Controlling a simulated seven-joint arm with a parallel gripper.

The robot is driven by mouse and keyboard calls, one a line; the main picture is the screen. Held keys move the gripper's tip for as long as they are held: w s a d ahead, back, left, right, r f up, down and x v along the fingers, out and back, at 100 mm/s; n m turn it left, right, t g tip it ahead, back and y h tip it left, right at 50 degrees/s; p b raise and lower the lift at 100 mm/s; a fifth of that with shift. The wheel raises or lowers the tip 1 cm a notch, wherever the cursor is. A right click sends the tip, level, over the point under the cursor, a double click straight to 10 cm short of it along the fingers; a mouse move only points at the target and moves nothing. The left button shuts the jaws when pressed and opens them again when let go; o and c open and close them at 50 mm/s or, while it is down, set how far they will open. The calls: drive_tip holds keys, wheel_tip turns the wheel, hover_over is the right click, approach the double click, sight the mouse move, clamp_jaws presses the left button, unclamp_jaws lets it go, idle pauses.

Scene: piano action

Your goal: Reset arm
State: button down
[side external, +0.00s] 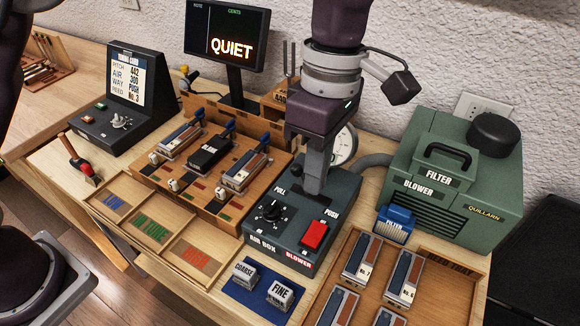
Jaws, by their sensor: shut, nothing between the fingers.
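My gripper (314,188) points down, its fingers shut and empty. It is over the back of the dark air box (265,234), left of the green blower (456,190). I cannot tell whether the fingertips touch the box's top. The air box carries a black PULL/PUSH knob (270,211) and a red switch (314,236) in front of the gripper. My gripper hides part of the round gauge (344,142) behind it.
A wooden rack (203,195) with several reed units stands left, with sorting trays (156,230) in front. Coarse and fine blocks (280,294) sit on a blue mat. A reed tray (447,268) is front right. A screen (224,38) reading QUIET stands behind.

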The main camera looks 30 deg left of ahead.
drive_tip(key=s+a+r+m+t+h, duration=0.1)
drive_tip(key=s+a+r+m+t, duration=0.15)
drive_tip(key=a+r+m, duration=0.4)
drive_tip(key=s+a+r+m+t, duration=0.1)
drive_tip(key=s+a+r+m, duration=0.2)
drive_tip(key=a, duration=0.7)
drive_tip(key=s+a+f+m+t+y, duration=0.1)
drive_tip(key=s+a+f+m+t, duration=0.2)
drive_tip(key=s+a+m, duration=0.5)
drive_tip(key=s+a, duration=0.2)
drive_tip(key=s, duration=0.2)
drive_tip(key=shift+s+f, duration=0.15)
drive_tip(key=shift+f, duration=0.1)
